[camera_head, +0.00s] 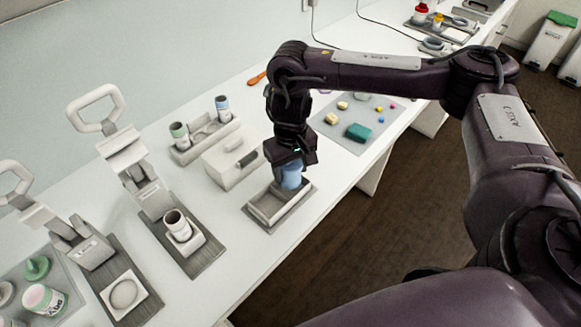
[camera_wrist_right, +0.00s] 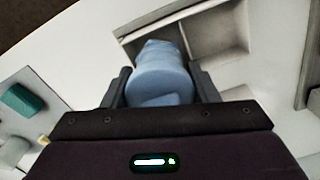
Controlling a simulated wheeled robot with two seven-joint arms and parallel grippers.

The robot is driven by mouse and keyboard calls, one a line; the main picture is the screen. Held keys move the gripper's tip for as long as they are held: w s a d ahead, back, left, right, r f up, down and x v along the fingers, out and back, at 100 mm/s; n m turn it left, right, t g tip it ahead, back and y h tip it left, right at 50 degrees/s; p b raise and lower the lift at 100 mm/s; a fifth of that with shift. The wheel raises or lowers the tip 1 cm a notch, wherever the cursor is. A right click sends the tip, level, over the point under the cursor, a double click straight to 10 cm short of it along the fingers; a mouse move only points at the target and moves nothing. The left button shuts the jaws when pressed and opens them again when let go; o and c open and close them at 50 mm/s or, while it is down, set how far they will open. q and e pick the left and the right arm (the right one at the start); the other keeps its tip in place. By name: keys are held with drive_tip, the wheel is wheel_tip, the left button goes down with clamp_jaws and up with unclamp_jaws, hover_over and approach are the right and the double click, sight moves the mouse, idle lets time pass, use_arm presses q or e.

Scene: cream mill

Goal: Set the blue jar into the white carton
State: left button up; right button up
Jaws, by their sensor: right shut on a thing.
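My right gripper (camera_head: 290,163) points down and is shut on the blue jar (camera_head: 291,178), above the far right end of the white carton (camera_head: 267,207). In the right wrist view the blue jar (camera_wrist_right: 160,75) sits between the two fingers, with the open carton (camera_wrist_right: 222,38) beyond it. The carton looks divided into compartments there. It cannot be told whether the jar's lower end is inside the carton or just above it. My left gripper is in neither view.
The carton stands on a grey mat (camera_head: 303,197) near the counter's front edge. A white box with a dark handle (camera_head: 232,158) is close behind it. A mat with a teal block (camera_head: 359,132) and small pieces lies to the right, a lever press (camera_head: 140,175) to the left.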

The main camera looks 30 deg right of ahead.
drive_tip(key=shift+p, duration=0.3)
drive_tip(key=shift+f+p, duration=0.2)
drive_tip(key=shift+p, duration=0.15)
idle(0.6)
drive_tip(key=shift+f, duration=0.25)
idle(0.3)
drive_tip(key=shift+f, duration=0.5)
drive_tip(key=shift+f+b, duration=0.3)
drive_tip(key=shift+f, duration=0.05)
